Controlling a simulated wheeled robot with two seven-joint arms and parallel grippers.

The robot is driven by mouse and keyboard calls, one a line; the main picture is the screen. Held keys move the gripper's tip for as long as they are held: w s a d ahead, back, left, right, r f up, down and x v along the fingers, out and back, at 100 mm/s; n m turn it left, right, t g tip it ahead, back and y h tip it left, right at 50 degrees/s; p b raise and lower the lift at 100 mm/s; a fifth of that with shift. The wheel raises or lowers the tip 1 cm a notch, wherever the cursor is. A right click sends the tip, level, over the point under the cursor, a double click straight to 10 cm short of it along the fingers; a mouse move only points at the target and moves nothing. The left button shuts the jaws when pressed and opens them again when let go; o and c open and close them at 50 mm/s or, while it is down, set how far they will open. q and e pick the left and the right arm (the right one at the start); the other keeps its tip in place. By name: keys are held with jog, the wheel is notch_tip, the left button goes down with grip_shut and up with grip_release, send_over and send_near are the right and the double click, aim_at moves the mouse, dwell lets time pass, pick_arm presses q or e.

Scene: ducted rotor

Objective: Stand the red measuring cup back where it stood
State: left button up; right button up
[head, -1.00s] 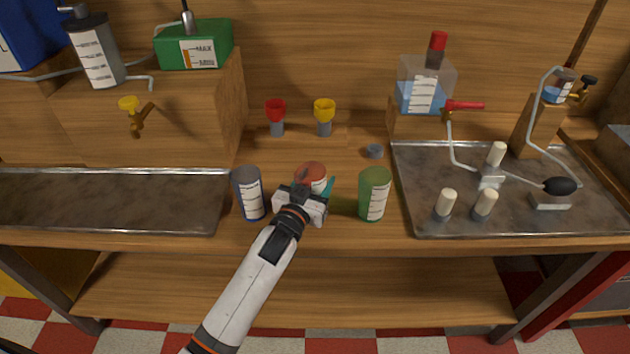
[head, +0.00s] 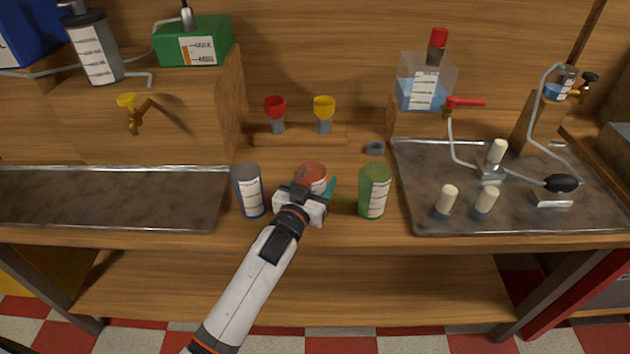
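The red measuring cup (head: 313,174) stands between the blue-grey measuring cup (head: 249,190) and the green measuring cup (head: 374,191) on the wooden bench. It looks upright, but its lower part is hidden behind my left gripper (head: 315,187). The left arm reaches up from the bottom left, and the gripper is at the red cup's near side. One teal fingertip shows at the cup's right edge. The other finger is mostly hidden, so I cannot tell whether the fingers press on the cup or whether its base touches the bench. My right gripper is not in view.
A metal tray (head: 110,212) lies at left; another (head: 520,215) at right holds several cream-topped pegs. Behind stand a red funnel (head: 275,107) and a yellow funnel (head: 324,107). A small grey ring (head: 375,148) lies behind the green cup. Bare bench separates the cups.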

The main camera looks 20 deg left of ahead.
pick_arm(q)
jog(key=o, duration=0.4)
jog(key=shift+c, duration=0.2)
jog(key=shift+s, duration=0.1)
jog(key=shift+s+f, duration=0.1)
jog(key=shift+s, duration=0.25)
jog(key=s, duration=0.3)
jog(key=s+a, duration=0.1)
jog(key=s, duration=0.7)
jog(key=shift+a, duration=0.2)
